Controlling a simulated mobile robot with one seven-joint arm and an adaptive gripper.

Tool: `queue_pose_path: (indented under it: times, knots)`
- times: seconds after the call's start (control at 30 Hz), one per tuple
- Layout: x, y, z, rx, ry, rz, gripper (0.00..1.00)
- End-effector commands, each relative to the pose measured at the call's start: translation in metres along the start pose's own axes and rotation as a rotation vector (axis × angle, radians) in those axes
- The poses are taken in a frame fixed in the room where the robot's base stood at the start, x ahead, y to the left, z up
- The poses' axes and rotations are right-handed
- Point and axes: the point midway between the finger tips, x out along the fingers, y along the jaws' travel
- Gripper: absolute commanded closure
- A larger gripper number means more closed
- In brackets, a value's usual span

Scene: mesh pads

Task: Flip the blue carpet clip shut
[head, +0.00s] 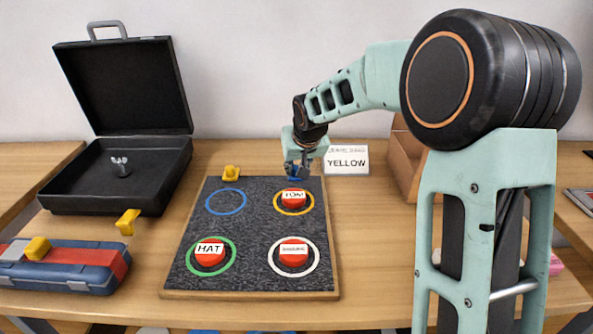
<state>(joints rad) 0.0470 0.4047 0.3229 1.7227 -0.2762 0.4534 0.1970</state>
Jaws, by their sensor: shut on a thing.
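The blue carpet clip (294,178) shows as a small blue patch at the back edge of the dark carpet board (250,225), right of its middle. Most of it is hidden by my gripper (297,171). My gripper points down over the clip with its fingers shut on it. Whether the clip's flap is up or down is too small and covered to tell.
A yellow clip (231,172) sits at the board's back left. Red pads, one labelled HAT (210,258), stand in rings on the carpet. A YELLOW card (346,160) stands just right of my gripper. An open black case (115,185) is at the left.

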Motion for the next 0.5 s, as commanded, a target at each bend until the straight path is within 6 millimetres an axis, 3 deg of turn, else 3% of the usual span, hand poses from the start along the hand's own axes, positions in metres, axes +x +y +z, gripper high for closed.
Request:
queue_pose_path:
  times: [0.17,0.2,0.3,0.37,0.5]
  knots:
    - [0.0003,0.0,0.0008,0.0,-0.003,0.0,1.0]
    - [0.0003,0.0,0.0009,0.0,-0.003,0.0,0.8]
    - [0.0003,0.0,0.0008,0.0,-0.003,0.0,0.69]
    - [0.0003,0.0,0.0007,0.0,-0.003,0.0,0.64]
    - [0.0001,0.0,0.0004,0.0,-0.002,0.0,0.64]
